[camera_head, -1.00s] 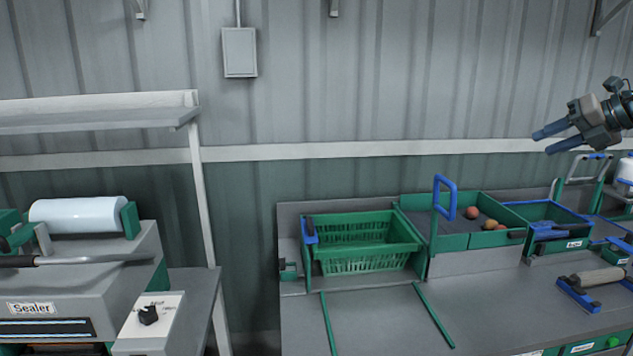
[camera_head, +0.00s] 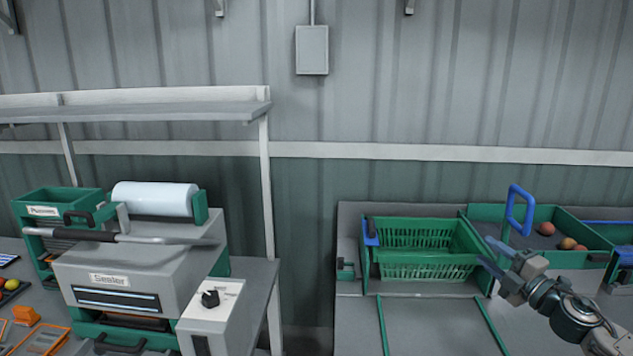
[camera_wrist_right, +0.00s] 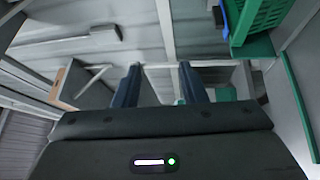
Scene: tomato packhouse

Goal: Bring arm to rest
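My right gripper (camera_head: 490,258) comes in from the lower right of the head view, in front of the right end of the green basket (camera_head: 425,270). Its two blue-grey fingers are apart with nothing between them. In the right wrist view the fingers (camera_wrist_right: 158,82) also stand apart and empty, and the basket (camera_wrist_right: 258,18) shows at the upper right. I cannot tell whether the gripper touches the basket; it appears above the bench. My left gripper is not in any view.
A sealer (camera_head: 150,270) with a white roll (camera_head: 155,198) stands at the left. A green tray (camera_head: 580,258) with several tomatoes and a blue handle (camera_head: 519,210) is at the right. A shelf (camera_head: 130,108) hangs above the sealer. The bench (camera_head: 430,325) before the basket is clear.

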